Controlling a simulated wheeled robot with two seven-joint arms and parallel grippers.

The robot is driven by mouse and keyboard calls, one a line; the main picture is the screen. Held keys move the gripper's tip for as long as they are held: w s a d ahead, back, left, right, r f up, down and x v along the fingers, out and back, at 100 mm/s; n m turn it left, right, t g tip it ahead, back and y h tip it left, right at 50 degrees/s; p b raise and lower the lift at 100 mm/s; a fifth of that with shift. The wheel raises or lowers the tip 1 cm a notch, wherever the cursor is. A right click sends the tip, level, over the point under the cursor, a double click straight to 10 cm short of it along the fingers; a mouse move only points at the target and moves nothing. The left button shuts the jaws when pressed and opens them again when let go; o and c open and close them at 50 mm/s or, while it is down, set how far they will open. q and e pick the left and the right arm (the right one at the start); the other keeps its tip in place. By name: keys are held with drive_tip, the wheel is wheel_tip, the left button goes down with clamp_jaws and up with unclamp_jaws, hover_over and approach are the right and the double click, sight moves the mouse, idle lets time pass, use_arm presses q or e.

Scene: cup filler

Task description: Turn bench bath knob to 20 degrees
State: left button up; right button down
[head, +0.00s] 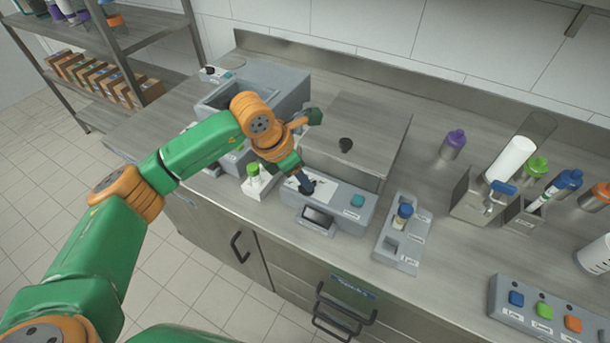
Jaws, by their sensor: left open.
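The bench bath is a grey box with a steel lid (335,128). A round black handle (345,145) sits on top of the lid. Its front panel (338,203) carries a white dial face (322,193), a dark screen (317,217) and a teal button (357,201). My left gripper (306,187) points down at the dial face, with its dark fingertips right over the place of the knob. It is open. The fingers hide the knob, so its pointer and angle cannot be read. I cannot tell whether the fingers touch it. My right gripper is out of view.
Left of the bath are a white holder with a green-capped vial (254,171) and a larger grey machine (270,82). A button panel (540,309) lies at the lower right.

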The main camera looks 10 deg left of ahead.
use_arm(q)
drive_tip(key=x, duration=0.2)
drive_tip(key=shift+w+d+f, duration=0.1)
drive_tip(key=shift+w+f, duration=0.05)
drive_tip(key=shift+f, duration=0.05)
clamp_jaws()
